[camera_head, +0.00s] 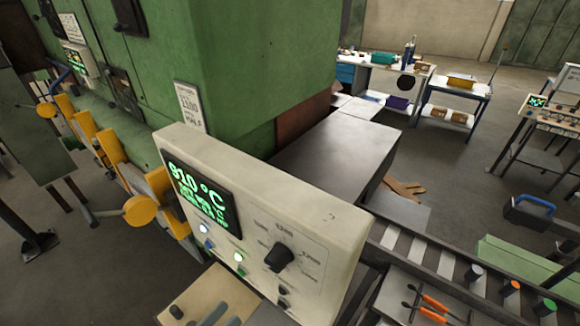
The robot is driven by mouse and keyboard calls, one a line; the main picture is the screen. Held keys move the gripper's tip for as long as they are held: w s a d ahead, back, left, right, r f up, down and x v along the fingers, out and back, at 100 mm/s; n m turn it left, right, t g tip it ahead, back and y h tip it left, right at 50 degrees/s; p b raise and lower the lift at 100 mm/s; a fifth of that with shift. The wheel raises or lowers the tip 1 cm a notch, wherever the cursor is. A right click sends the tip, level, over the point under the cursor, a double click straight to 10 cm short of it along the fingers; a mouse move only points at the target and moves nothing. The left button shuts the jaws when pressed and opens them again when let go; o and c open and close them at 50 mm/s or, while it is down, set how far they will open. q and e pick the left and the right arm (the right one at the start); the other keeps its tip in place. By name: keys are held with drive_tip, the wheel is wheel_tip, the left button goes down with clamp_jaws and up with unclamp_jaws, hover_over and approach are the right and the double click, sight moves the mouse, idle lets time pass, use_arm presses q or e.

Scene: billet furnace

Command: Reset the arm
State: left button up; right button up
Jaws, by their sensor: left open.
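My left gripper (42,244) shows small and dark at the far left, with a dark arm link coming in from the left edge. It appears open and empty, above the bare grey floor and apart from the furnace. Its fingertips are too small and dark to make out clearly.
The green furnace (240,65) fills the upper left, with yellow levers (112,152) along its side. A grey metal table (335,150), a roller conveyor (425,255) and orange-handled tongs (432,308) lie right.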

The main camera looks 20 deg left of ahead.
use_arm(q)
drive_tip(key=w+d+r+m+t+h+p, duration=0.1)
drive_tip(key=w+d+r+m+h, duration=0.15)
drive_tip(key=r, duration=0.65)
drive_tip(key=w+d+r+m+h+p, duration=0.15)
drive_tip(key=r+m, duration=0.25)
drive_tip(key=r, duration=0.4)
drive_tip(key=w+d+r+m+t+h+p, duration=0.1)
drive_tip(key=d+r+m+h+p, duration=0.15)
drive_tip(key=r, duration=0.65)
wheel_tip(320, 180, up, 17)
drive_tip(key=a+t+y, duration=0.2)
drive_tip(key=t+y, duration=0.2)
drive_tip(key=t, duration=0.2)
drive_tip(key=a+n+y, duration=0.1)
drive_tip(key=y, duration=0.1)
drive_tip(key=a+n+y, duration=0.1)
drive_tip(key=a+y, duration=0.1)
drive_tip(key=y, duration=0.1)
drive_tip(key=a+n+t+y, duration=0.1)
drive_tip(key=a+y, duration=0.1)
drive_tip(key=shift+s+r+y, duration=0.1)
drive_tip(key=shift+r+y, duration=0.15)
drive_tip(key=shift+r, duration=0.1)
drive_tip(key=shift+d, duration=0.1)
wheel_tip(320, 180, down, 11)
drive_tip(key=b, duration=1)
drive_tip(key=shift+r, duration=0.15)
